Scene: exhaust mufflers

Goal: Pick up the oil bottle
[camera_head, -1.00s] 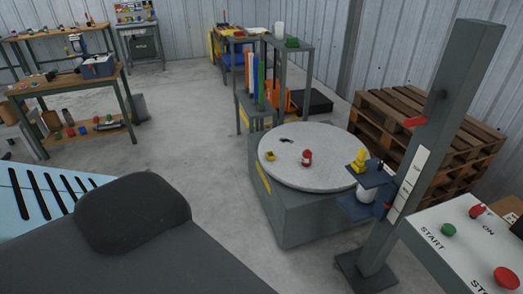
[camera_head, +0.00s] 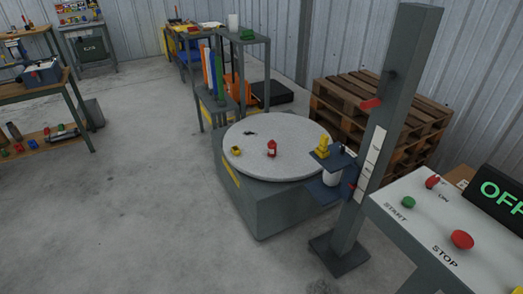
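A small red bottle (camera_head: 272,148) stands upright on the round grey table top (camera_head: 290,170), near its middle. It looks like the oil bottle, but its label is too small to read. I cannot tell for sure which of the two is the oil bottle. Neither of my grippers is in view.
A small yellow part (camera_head: 236,150) lies on the round top. A grey post (camera_head: 391,130) rises to its right, before stacked pallets (camera_head: 385,105). A control panel (camera_head: 450,220) with START and STOP buttons fills the lower right. Floor at left is clear.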

